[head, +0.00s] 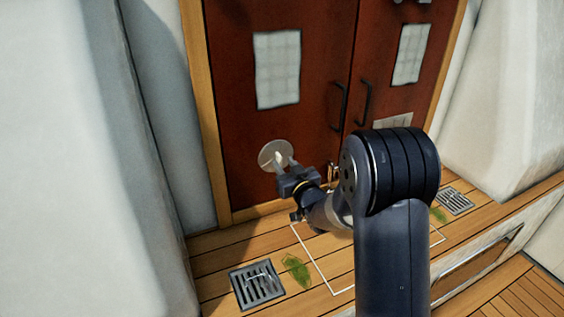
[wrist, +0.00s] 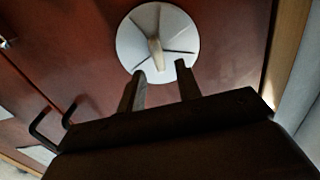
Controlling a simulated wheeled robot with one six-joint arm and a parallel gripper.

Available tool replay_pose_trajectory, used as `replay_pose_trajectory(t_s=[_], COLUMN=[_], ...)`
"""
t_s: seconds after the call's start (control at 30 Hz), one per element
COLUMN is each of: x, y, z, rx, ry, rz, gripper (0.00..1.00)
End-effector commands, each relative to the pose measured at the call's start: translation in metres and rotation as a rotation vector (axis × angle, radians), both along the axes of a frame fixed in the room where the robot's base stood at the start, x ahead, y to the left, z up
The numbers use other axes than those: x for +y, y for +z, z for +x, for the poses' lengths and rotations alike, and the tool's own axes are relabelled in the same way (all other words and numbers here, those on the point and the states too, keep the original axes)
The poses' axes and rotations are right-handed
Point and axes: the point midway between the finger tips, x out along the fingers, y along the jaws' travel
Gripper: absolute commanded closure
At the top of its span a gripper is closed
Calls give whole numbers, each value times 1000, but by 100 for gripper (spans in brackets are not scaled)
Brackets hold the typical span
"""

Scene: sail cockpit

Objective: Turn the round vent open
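The round vent (head: 268,155) is a pale disc on the lower part of the left red-brown door. In the wrist view the vent (wrist: 177,40) shows several dark radial lines and a raised, light-coloured grip bar (wrist: 155,50) at its middle. My gripper (head: 287,165) is in front of the vent. In the wrist view my gripper (wrist: 160,70) has its two fingers apart, with nothing between them. The fingertips overlap the vent's lower edge in that view, just short of the bar. Whether they touch the disc cannot be told.
Two black door handles (head: 339,106) (head: 364,101) stand right of the vent. A drain grate (head: 257,285) and a green weed clump (head: 297,270) lie on the plank floor at front left. Another grate (head: 455,200) is at right. White walls flank the doors.

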Motion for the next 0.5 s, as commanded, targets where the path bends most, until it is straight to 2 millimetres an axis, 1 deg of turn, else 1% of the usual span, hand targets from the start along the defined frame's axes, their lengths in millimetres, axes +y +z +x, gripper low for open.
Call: replay_pose_trajectory(t_s=[0.1,0.2,0.5], x=[5,8,10], y=[0,-1,0], z=[13,19,23], rx=[0,1,1], ry=[1,0,0], rz=[-1,-2,-1], gripper=[67,67,67])
